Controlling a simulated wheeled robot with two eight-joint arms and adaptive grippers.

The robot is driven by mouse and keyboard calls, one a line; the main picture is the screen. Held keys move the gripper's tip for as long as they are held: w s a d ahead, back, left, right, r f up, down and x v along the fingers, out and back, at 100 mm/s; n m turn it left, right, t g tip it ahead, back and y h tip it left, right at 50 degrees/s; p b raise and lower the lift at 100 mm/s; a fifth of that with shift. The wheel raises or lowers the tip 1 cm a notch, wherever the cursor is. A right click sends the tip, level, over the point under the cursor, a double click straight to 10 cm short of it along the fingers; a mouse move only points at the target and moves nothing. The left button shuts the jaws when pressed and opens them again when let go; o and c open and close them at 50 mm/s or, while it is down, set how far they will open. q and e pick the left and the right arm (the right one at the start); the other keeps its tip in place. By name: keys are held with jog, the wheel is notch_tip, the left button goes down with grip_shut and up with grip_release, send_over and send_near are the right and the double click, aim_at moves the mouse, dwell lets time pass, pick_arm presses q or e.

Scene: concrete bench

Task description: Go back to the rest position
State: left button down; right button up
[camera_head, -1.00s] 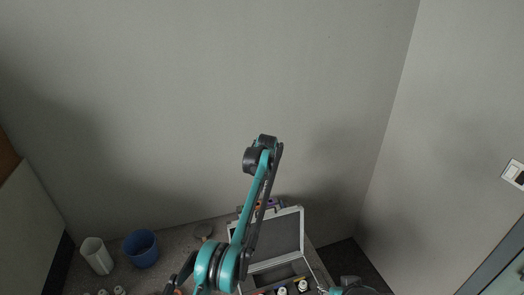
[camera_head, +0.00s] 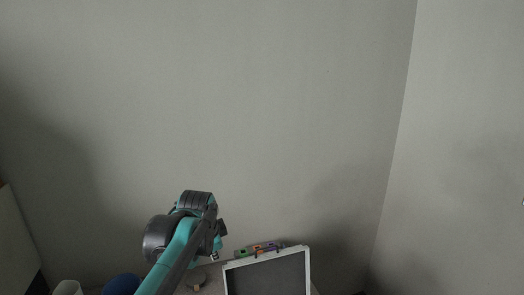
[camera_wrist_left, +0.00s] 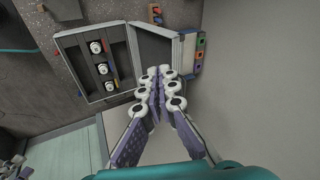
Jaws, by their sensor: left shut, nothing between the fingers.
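My left gripper (camera_wrist_left: 158,82) shows in the left wrist view with its purple-padded fingers together and nothing between them. It appears above the bench near the open case (camera_wrist_left: 63,42), with the fingertips overlapping the case's lower right part in that picture. In the head view my left arm comes up from the lower edge, left of the case lid (camera_head: 268,275); the gripper itself is hard to make out there.
The case holds several white round-topped items (camera_wrist_left: 102,68). Small coloured blocks (camera_wrist_left: 200,52) lie beyond its lid. In the head view a blue bin (camera_head: 122,285) and a white container (camera_head: 68,288) show at the lower left. The grey wall behind is bare.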

pick_arm(q)
jog(key=s+a+f+n+t+b, duration=0.1)
jog(key=s+f+n+b, duration=0.3)
jog(key=s+f, duration=0.6)
jog(key=s+a+f+n+t+b, duration=0.1)
jog(key=s+a+f+n+b, duration=0.2)
jog(key=s+f+n, duration=0.5)
jog(key=s+f+b, duration=0.1)
jog(key=s+f, duration=0.2)
jog(key=s, duration=0.3)
jog(key=shift+a+f+n, duration=0.25)
jog(key=shift+a+n, duration=0.05)
jog(key=shift+n, duration=0.1)
